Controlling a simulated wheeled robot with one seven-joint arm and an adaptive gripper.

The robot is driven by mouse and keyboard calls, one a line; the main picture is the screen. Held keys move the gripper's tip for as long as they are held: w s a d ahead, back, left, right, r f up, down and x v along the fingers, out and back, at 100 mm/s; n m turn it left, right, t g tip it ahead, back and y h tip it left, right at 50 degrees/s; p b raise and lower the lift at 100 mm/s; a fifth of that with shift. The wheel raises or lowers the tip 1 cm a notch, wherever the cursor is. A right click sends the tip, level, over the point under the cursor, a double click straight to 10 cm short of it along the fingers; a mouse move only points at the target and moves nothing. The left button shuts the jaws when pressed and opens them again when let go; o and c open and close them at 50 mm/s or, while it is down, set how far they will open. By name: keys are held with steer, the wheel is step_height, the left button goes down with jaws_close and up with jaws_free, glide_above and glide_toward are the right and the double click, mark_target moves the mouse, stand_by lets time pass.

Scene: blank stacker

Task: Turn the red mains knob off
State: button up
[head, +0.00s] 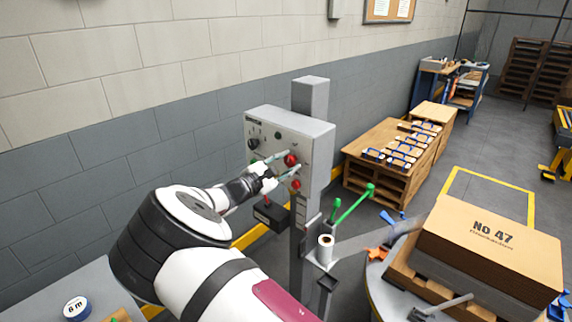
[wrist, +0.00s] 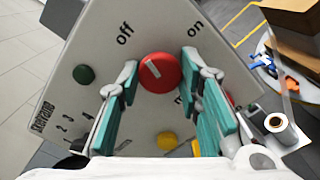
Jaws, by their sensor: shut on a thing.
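The red mains knob (head: 291,159) is on the front of a grey control box (head: 312,135) on a post. In the wrist view the red knob (wrist: 160,72) lies between the printed words "off" and "on". Its short white mark sits left of centre, on the side toward "off". My gripper (head: 293,163) is at the box face with its fingers on either side of the knob. In the wrist view my gripper (wrist: 160,75) has its teal-padded fingers closed on the knob. The exact finger contact is partly hidden.
A smaller red button (head: 296,184) is just below the knob. The wrist view shows a green button (wrist: 84,74) and a yellow button (wrist: 166,141) on the panel. A carton (head: 490,245) sits at right, and a film roll (head: 325,248) stands beside the post.

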steer(key=shift+f+n, duration=0.1)
steer(key=shift+n, duration=1.5)
steer(key=o, duration=1.2)
steer(key=v, duration=1.2)
